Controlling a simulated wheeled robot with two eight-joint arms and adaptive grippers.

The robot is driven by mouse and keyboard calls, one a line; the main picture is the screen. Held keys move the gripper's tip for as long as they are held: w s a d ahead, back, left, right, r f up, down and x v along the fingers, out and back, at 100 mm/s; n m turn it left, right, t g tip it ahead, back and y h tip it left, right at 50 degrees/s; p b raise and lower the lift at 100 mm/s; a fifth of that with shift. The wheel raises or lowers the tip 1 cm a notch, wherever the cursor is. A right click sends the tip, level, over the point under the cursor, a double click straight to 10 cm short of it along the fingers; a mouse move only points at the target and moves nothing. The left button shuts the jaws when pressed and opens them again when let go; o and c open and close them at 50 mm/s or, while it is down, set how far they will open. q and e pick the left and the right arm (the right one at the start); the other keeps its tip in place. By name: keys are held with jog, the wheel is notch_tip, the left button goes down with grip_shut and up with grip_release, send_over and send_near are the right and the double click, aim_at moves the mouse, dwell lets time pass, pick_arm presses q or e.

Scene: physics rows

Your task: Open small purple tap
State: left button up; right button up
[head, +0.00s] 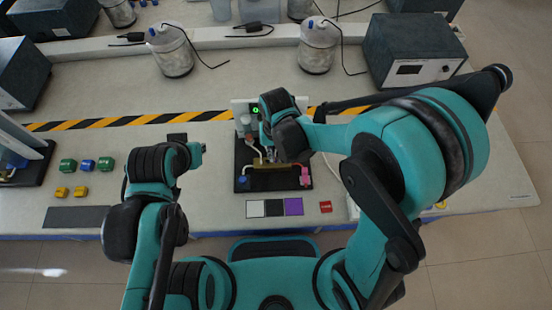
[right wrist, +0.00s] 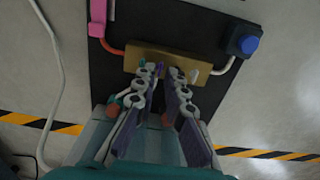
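The small purple tap (right wrist: 160,68) shows as a narrow purple piece on the brass block (right wrist: 150,61) in the right wrist view. My right gripper (right wrist: 159,73) is over the block, its two fingers apart with the purple piece between their tips. I cannot tell whether they touch it. In the head view my right gripper (head: 268,155) is above the black board (head: 243,160) and hides the tap. My left gripper (head: 202,148) is left of the board, away from it; its fingers are too small to read.
The board also carries a pink part (right wrist: 97,15) and a blue-topped part (right wrist: 245,43), joined by pipes. A white lever (right wrist: 195,76) is close beside the right-hand finger.

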jog(key=shift+c, duration=0.3)
grip_shut()
jog(key=n, duration=0.2)
jog(key=shift+n+b, duration=0.3)
jog(key=shift+n, duration=0.1)
jog(key=n, duration=0.4)
